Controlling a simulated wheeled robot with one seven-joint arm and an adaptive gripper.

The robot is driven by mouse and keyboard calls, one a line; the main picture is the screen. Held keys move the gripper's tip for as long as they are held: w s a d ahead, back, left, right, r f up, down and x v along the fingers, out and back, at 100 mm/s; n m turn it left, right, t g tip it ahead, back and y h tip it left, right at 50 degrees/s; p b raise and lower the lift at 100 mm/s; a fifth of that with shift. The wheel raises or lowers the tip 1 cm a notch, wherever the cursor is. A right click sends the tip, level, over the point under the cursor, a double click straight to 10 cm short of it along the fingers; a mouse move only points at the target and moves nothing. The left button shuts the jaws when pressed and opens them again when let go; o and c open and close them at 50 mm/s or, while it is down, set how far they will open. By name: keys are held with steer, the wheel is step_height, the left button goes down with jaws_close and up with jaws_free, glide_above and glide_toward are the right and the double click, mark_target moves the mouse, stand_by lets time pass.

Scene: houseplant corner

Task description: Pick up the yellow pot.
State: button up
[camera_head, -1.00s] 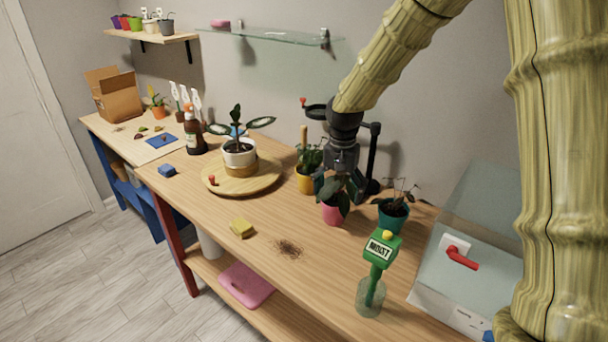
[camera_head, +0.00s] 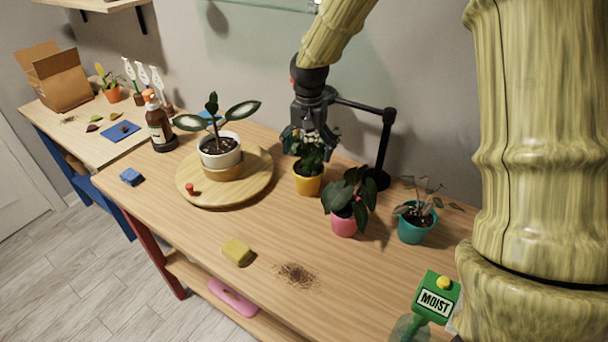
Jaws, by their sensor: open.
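The yellow pot (camera_head: 308,180) stands upright on the wooden table, holding a leafy green plant (camera_head: 311,151). My gripper (camera_head: 309,144) is above the yellow pot, pointing down, with its fingers around or beside the upper leaves. It is open. The fingertips are partly hidden among the leaves, and I cannot tell whether they touch the plant. The pot's rim is partly covered by leaves.
A pink pot (camera_head: 344,225) stands close at the right, with a teal pot (camera_head: 412,228) beyond it. A black stand (camera_head: 384,150) rises behind. A round wooden board (camera_head: 190,191) bears a white pot (camera_head: 221,157) at the left. The table front holds a yellow sponge (camera_head: 237,252) and spilled soil (camera_head: 296,275).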

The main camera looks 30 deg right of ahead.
mark_target(308, 171)
steer(key=shift+s+f, duration=0.35)
steer(key=shift+f, duration=0.55)
steer(key=f, duration=0.1)
steer(key=w+f, duration=0.1)
steer(key=f, duration=0.1)
steer(key=shift+w+p, duration=0.25)
steer(key=shift+p, duration=0.1)
steer(key=shift+f, duration=0.2)
steer(key=shift+s+f+p, duration=0.3)
steer(key=shift+s+p, duration=0.05)
steer(key=shift+s, duration=0.25)
step_height(308, 171, down, 3)
steer(key=shift+w+f+p, duration=0.15)
steer(key=shift+f+p, duration=0.05)
steer(key=shift+p, duration=0.25)
steer(key=shift+f, duration=0.4)
steer(key=c, duration=1.1)
